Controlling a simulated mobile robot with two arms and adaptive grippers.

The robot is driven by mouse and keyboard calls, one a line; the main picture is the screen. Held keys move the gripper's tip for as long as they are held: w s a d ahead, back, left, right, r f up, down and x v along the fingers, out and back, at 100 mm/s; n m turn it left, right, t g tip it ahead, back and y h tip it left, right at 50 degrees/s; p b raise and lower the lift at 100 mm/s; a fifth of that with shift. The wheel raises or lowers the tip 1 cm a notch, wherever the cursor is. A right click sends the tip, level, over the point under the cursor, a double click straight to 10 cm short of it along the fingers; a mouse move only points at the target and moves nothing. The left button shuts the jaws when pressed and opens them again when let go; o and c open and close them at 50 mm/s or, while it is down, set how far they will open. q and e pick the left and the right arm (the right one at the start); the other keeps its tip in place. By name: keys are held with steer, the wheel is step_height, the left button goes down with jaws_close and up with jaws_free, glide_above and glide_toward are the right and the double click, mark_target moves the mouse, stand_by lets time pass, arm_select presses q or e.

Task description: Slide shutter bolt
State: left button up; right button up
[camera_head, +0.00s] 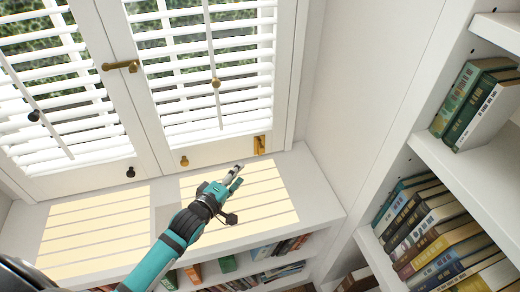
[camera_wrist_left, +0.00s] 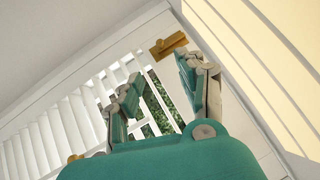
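The white louvred shutters (camera_head: 147,110) stand closed over the window. A small brass bolt (camera_head: 260,145) sits at the bottom right corner of the right shutter; in the left wrist view the brass bolt (camera_wrist_left: 169,46) lies beyond the fingertips. My left gripper (camera_head: 236,174) is teal and grey, over the sill just below and left of the bolt, apart from it. In the left wrist view its two fingers (camera_wrist_left: 160,82) are spread with nothing between them. My right gripper is not in view.
A brass knob (camera_head: 184,161) is on the right shutter's lower left, and a brass latch (camera_head: 120,66) joins the shutters' middle. The white sill (camera_head: 315,190) is bare, with sunlit patches. Bookshelves with several books (camera_head: 440,235) stand at right and below the sill.

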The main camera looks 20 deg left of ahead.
mark_target(261, 149)
arm_select(q)
steer(key=x, duration=1.5)
steer(key=shift+a+f+b, duration=0.1)
steer(key=shift+b, duration=0.3)
steer(key=shift+w+f, duration=0.1)
steer(key=shift+w, duration=0.3)
jaws_close()
